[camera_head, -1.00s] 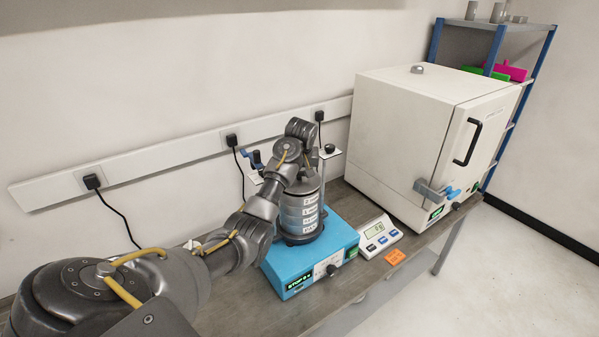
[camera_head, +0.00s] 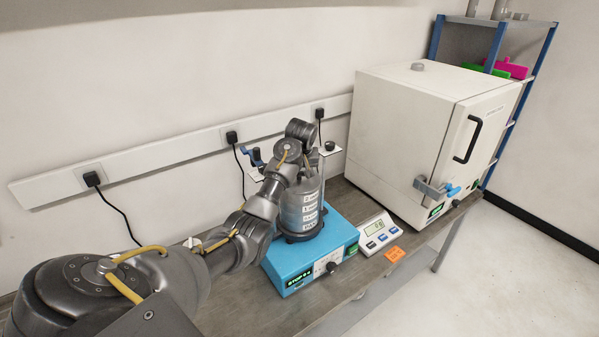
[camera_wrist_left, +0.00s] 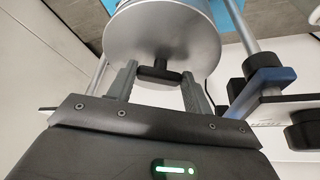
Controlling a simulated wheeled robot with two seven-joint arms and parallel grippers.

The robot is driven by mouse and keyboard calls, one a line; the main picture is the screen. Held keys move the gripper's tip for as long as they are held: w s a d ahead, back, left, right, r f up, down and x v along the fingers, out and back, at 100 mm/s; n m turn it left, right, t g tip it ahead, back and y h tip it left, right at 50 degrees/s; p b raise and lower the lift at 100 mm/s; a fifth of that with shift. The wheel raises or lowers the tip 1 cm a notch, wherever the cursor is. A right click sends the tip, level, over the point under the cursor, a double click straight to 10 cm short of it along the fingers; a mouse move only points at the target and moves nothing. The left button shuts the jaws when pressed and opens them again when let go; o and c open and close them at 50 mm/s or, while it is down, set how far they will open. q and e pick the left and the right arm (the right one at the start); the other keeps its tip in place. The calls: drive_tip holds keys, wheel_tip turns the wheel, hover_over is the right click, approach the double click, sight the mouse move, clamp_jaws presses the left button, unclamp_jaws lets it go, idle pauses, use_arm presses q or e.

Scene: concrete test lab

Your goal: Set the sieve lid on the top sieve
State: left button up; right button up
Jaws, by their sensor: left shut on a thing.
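The sieve lid (camera_wrist_left: 157,35) is a round grey metal disc with a dark bar handle (camera_wrist_left: 158,74). My left gripper (camera_wrist_left: 159,80) has its two fingers on either side of the handle and is shut on it. In the head view the sieve stack (camera_head: 300,212), grey with white labels, stands upright on the blue shaker (camera_head: 312,258). My left arm reaches over the stack from the left, and its wrist hides the fingers and most of the lid there. I cannot tell whether the lid touches the top sieve. My right gripper is out of view.
Upright rods with a blue clamp (camera_head: 256,157) stand close behind the stack; a rod (camera_wrist_left: 240,25) is also near the gripper.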

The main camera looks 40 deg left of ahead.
use_arm(q)
drive_tip(key=o, duration=1.2)
drive_tip(key=shift+r, duration=2.45)
